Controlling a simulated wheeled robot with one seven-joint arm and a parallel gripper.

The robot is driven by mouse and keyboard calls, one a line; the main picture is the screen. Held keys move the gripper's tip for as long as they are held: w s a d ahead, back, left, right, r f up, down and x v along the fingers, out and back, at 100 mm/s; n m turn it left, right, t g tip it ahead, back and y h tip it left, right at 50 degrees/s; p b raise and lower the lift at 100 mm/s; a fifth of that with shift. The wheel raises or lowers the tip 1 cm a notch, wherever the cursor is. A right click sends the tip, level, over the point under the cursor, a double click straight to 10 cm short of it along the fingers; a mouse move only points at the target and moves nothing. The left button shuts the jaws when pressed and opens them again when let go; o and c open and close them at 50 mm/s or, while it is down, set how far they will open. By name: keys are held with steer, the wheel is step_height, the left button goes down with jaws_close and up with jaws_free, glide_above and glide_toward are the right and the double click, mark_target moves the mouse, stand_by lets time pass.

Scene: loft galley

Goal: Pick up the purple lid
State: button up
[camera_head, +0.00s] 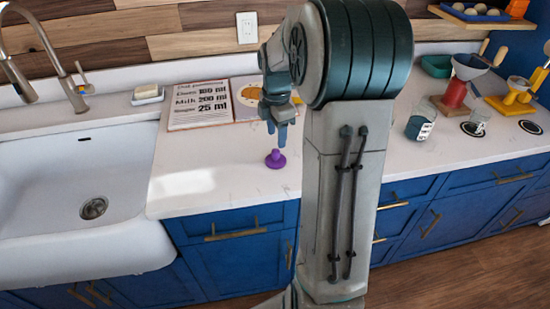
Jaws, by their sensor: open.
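The purple lid (275,160) lies on the white countertop, a small round piece with a knob on top. It is near the counter's front edge, right of the sink. My gripper (277,132) points down just above the lid, with its fingers over the knob. It is open and holds nothing. A small gap seems to show between the fingertips and the lid, but the exact distance cannot be told.
A white sink (80,200) with a faucet is at the left. The counter around the lid is clear.

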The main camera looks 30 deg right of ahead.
mark_target(276, 150)
steer(key=shift+s+a+f+p, duration=0.1)
steer(key=shift+s+f+p, duration=0.1)
steer(key=shift+f, duration=1.35)
steer(key=shift+s+a+f+p, duration=0.1)
steer(key=shift+f+p, duration=0.1)
steer(key=shift+f, duration=1.3)
jaws_close()
